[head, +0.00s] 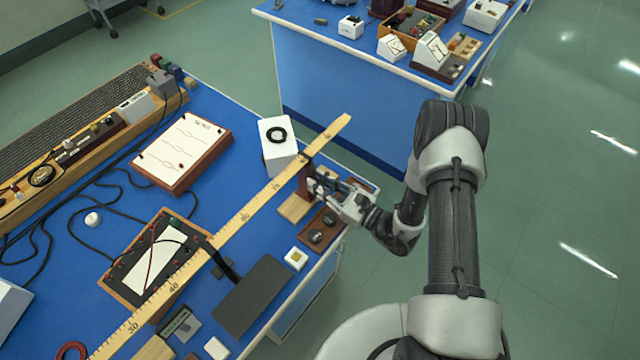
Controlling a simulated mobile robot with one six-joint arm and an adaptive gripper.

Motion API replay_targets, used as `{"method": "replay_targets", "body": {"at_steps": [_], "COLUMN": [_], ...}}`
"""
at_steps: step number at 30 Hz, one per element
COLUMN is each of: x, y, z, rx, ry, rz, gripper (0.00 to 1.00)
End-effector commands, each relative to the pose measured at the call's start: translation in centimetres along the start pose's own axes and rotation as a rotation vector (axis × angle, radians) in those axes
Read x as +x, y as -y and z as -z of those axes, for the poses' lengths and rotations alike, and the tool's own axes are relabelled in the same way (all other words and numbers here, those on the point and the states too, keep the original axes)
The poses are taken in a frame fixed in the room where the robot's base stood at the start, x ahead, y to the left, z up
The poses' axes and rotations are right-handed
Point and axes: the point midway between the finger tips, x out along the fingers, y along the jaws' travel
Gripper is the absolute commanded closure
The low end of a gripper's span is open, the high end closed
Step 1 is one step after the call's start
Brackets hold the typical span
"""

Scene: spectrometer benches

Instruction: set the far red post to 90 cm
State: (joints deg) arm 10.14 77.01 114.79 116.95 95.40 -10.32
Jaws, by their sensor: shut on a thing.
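The metre rule (225,235) is a long yellow wooden strip running from the lower left to the upper right across the blue bench. Its 30 and 40 marks read clearly at the near end; the far numbers are too small to read surely. The far red post (304,178) stands upright under the rule, a short way in from its far end, on a pale wooden base (293,209). My gripper (316,184) comes in from the right and is shut on the red post. Its fingers partly hide the post. The exact mark above the post cannot be read.
A white box with a black ring (277,143) stands close left of the post. A brown tray with dark round pieces (322,228) lies just below my gripper. A black panel (252,293) and a meter board (150,262) lie nearer. The bench's right edge is close.

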Motion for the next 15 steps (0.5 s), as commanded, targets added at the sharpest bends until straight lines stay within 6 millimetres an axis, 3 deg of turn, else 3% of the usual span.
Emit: {"method": "replay_targets", "body": {"at_steps": [9, 15], "x": [-0.1, -0.1], "y": [7.6, 9.2], "z": [0.2, 0.0], "rx": [-0.01, -0.005], "ry": [0.004, 0.0], "rz": [0.01, 0.007], "gripper": [1.0, 1.0]}}
